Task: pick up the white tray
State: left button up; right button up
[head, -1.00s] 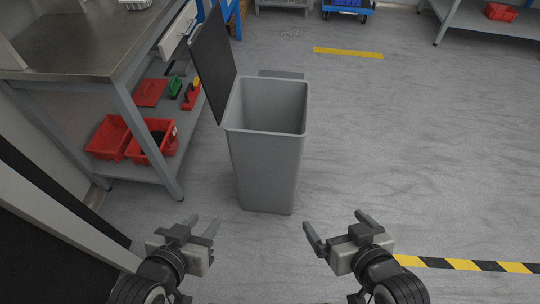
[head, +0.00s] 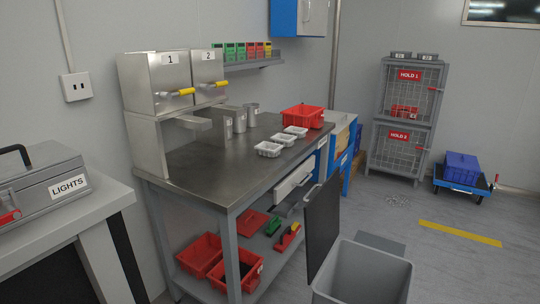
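Several small white trays stand in a row on the dark metal workbench top: a near one (head: 268,149), a middle one (head: 284,139) and a far one (head: 296,131). They look shallow; their contents are too small to make out. The frames do not show which one the task means. Neither of my grippers is in the head view now.
A red crate (head: 302,116) stands behind the trays on the workbench (head: 205,165). Metal cups (head: 239,121) stand left of them. An open grey bin (head: 362,272) with its dark lid (head: 323,226) raised stands before the bench's right end.

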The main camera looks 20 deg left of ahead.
aim_at(269, 150)
jog(key=z, duration=1.35)
jog(key=i, duration=3.4)
jog(key=u, duration=2.25)
jog(key=i, duration=2.4)
jog(key=u, duration=4)
jog(key=i, duration=0.2)
jog(key=z, duration=0.15)
